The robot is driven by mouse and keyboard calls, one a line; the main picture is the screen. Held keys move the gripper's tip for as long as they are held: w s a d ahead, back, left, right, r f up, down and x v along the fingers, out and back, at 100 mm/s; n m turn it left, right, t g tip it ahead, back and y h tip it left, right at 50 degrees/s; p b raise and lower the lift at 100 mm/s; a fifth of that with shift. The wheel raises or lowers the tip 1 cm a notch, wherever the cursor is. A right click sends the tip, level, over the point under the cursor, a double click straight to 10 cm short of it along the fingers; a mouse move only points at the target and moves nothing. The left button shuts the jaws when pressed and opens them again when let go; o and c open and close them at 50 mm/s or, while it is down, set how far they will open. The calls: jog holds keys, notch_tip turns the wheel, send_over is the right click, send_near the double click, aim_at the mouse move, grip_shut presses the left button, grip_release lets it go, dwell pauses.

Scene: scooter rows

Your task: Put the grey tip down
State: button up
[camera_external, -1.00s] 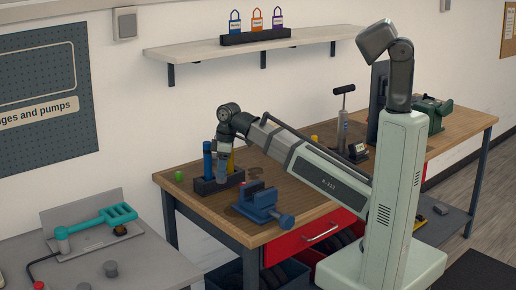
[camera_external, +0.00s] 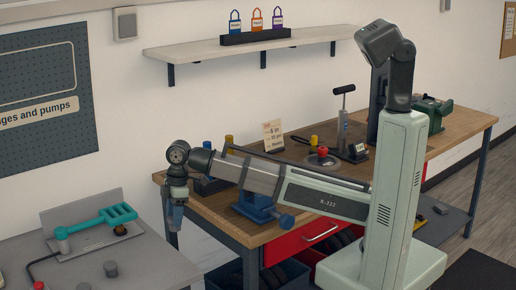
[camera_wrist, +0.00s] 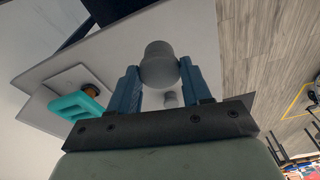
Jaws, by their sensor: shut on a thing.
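My gripper (camera_external: 172,222) points down at the right end of the grey bench (camera_external: 155,262), beside the wooden workbench. In the wrist view my gripper (camera_wrist: 159,82) has its blue fingers shut on a rounded grey tip (camera_wrist: 160,62). The tip is held between the fingertips, and the bench surface shows behind it. In the external view the held tip cannot be made out. A small grey piece (camera_wrist: 170,98) shows behind the fingers in the wrist view.
A teal tool (camera_external: 100,220) lies on a plate at the back of the grey bench; it also shows in the wrist view (camera_wrist: 75,104). The bench's right part looks clear. A blue vise (camera_external: 256,207) stands on the wooden workbench (camera_external: 212,208) under my arm.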

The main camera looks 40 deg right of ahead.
jog(key=a+f+m, duration=0.1)
jog(key=a+m, duration=0.1)
jog(key=a, duration=0.9)
jog(key=shift+w+d+f, duration=0.1)
jog(key=shift+w+f, duration=0.05)
jog(key=shift+f, duration=1.6)
jog(key=shift+w+d+f, duration=0.1)
jog(key=shift+w+f, duration=0.05)
jog(key=shift+f, duration=1.55)
jog(key=shift+w+d+f, duration=0.1)
jog(key=shift+w+f, duration=0.05)
jog(key=shift+f, duration=1.6)
jog(key=o, duration=1)
jog(key=shift+f, duration=0.1)
jog(key=shift+o, duration=0.2)
notch_tip(320, 180, up, 12)
jog(key=d, duration=0.1)
jog(key=shift+s+d, duration=0.35)
